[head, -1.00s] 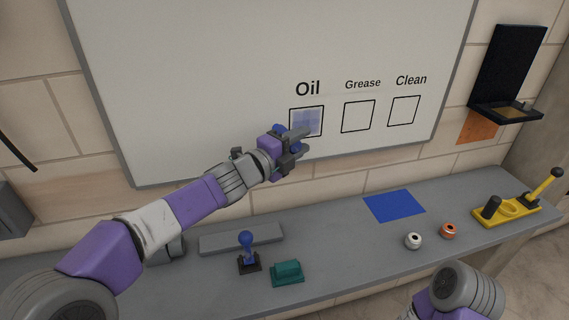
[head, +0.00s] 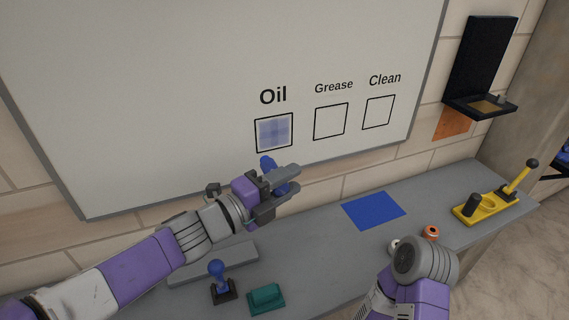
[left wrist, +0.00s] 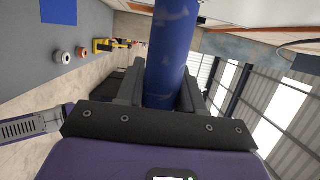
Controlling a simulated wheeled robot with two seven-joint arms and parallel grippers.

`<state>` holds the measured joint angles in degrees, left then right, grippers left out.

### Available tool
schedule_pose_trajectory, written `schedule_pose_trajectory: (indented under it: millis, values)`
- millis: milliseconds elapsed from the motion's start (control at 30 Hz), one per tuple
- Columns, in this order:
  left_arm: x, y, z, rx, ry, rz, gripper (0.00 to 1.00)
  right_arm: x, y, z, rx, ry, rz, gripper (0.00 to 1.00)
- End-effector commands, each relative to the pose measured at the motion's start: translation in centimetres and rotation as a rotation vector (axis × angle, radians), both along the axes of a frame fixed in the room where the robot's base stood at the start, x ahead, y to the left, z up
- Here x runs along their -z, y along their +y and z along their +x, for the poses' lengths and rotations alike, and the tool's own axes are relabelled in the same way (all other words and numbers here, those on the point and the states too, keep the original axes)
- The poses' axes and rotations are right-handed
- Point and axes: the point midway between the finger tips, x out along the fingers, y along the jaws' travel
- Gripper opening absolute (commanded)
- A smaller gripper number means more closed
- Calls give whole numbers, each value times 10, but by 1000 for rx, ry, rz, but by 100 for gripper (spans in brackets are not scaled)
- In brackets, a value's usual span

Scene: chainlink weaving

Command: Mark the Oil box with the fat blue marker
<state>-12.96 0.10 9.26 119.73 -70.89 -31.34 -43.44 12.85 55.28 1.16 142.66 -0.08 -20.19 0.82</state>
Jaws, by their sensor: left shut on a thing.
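The Oil box (head: 274,132) on the whiteboard is filled with light blue marking. My left gripper (head: 284,190) is shut on the fat blue marker (head: 267,163), below the Oil box and apart from the board as far as I can tell. In the left wrist view the marker (left wrist: 170,50) stands as a thick blue cylinder between the fingers. My right arm shows at the lower right of the head view, but its fingertips are not visible.
Empty Grease (head: 331,122) and Clean (head: 378,112) boxes are on the whiteboard (head: 150,100). On the grey shelf are a blue square (head: 373,210), a blue-handled item (head: 219,280), a green block (head: 266,298), a yellow holder (head: 487,205) and an orange roll (head: 431,232).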

Motion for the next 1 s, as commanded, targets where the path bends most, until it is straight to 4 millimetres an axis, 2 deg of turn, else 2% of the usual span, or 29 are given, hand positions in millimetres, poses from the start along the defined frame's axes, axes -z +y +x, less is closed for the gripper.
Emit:
schedule_pose_trajectory:
  millis: [133,600,1000]
  values:
    - [0,2,5,5,1,0,7,-5,0,-1,0,2,0,43]
    - [-1,17,51,3,2,1,7,-30,0,0,1,1,-1,43]
    - [1,19,59,4,1,1,7,-33,0,0,1,1,0,43]
